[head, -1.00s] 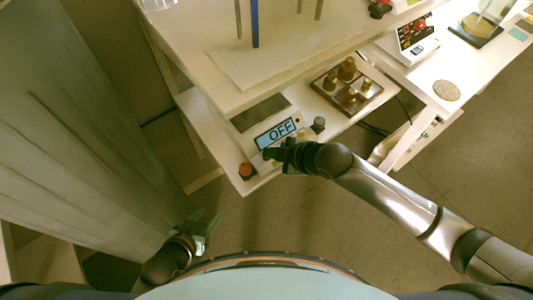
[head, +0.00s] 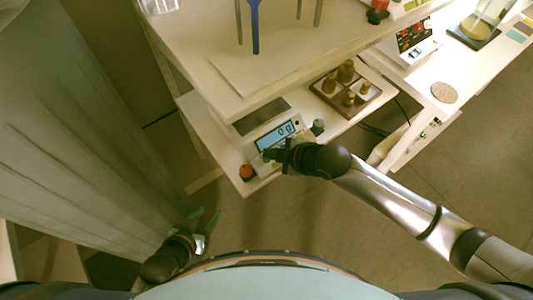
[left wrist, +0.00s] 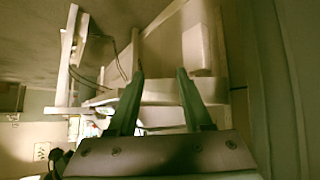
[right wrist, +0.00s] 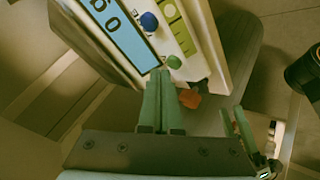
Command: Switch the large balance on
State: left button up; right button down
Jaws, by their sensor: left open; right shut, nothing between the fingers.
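The large balance (head: 267,127) stands on the lower shelf, and its display reads "0 g". In the right wrist view its display (right wrist: 118,28) also shows 0 g, with a blue button (right wrist: 149,21) and a green button (right wrist: 174,62) beside it. My right gripper (head: 270,154) is shut and empty at the balance's front panel. In the right wrist view its fingertips (right wrist: 159,72) lie close by the green button; I cannot tell if they touch it. My left gripper (head: 207,226) is open and empty, low and away from the balance; its fingers also show in the left wrist view (left wrist: 160,80).
A wooden block with brass weights (head: 346,87) sits on the shelf right of the balance. A red-topped item (head: 246,171) is at the shelf's front left corner. An upper shelf (head: 270,60) overhangs the balance. A side table (head: 455,70) stands at right.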

pick_arm(q)
jog(key=shift+a, duration=0.1)
dwell(0.3)
pick_arm(e)
jog(key=shift+r+p, duration=0.3)
jog(key=shift+r, duration=0.1)
notch_tip(320, 180, up, 3)
jog(key=p, duration=0.3)
jog(key=shift+f, duration=0.2)
pick_arm(q)
notch_tip(320, 180, up, 6)
jog(key=a+p, duration=0.1)
jog(key=p, duration=0.2)
jog(key=shift+s+a, duration=0.2)
jog(key=shift+s, duration=0.2)
pick_arm(e)
notch_tip(320, 180, up, 3)
jog(key=shift+f, duration=0.2)
pick_arm(q)
jog(key=shift+f, duration=0.15)
